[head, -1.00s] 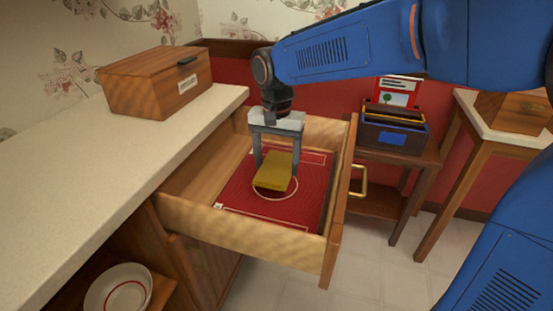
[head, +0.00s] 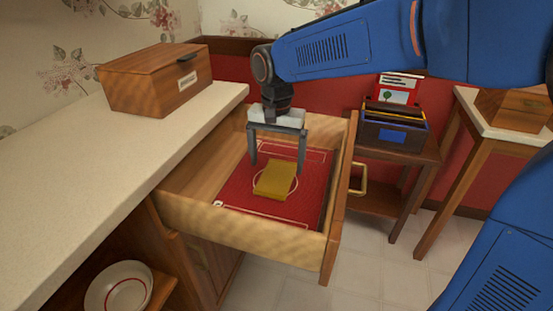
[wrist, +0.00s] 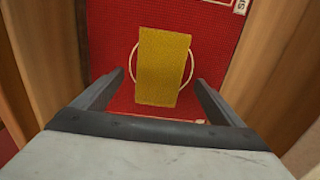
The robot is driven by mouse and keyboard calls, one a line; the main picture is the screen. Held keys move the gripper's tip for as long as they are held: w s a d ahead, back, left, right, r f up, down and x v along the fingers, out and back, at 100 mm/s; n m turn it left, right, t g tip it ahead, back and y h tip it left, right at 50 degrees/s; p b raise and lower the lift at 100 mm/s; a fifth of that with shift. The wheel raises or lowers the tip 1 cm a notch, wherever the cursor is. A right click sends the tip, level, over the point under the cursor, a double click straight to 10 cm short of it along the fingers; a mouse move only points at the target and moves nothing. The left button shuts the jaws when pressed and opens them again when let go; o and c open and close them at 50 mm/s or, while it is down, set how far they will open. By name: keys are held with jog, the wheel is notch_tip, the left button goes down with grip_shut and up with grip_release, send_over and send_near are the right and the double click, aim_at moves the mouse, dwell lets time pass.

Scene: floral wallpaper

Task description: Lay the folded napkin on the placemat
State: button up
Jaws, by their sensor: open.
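The yellow folded napkin (head: 274,180) lies flat on the red placemat (head: 312,200) inside the open drawer. It covers the middle of the mat's pale circle, which shows on both sides of it in the wrist view, where the napkin (wrist: 163,68) sits upper centre on the placemat (wrist: 112,40). My gripper (head: 276,168) is open and empty, with its fingers apart on either side above the napkin's far end. In the wrist view my gripper (wrist: 160,85) shows both fingers clear of the napkin.
The drawer (head: 250,232) has wooden walls close around the placemat. A pale countertop with a wooden box (head: 155,82) is at left, with bowls (head: 118,288) on a shelf below. A dark file box (head: 393,130) stands on a small table at right.

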jog(key=shift+r, duration=0.1)
dwell(0.3)
notch_tip(320, 180, up, 9)
dwell(1.2)
dwell(0.5)
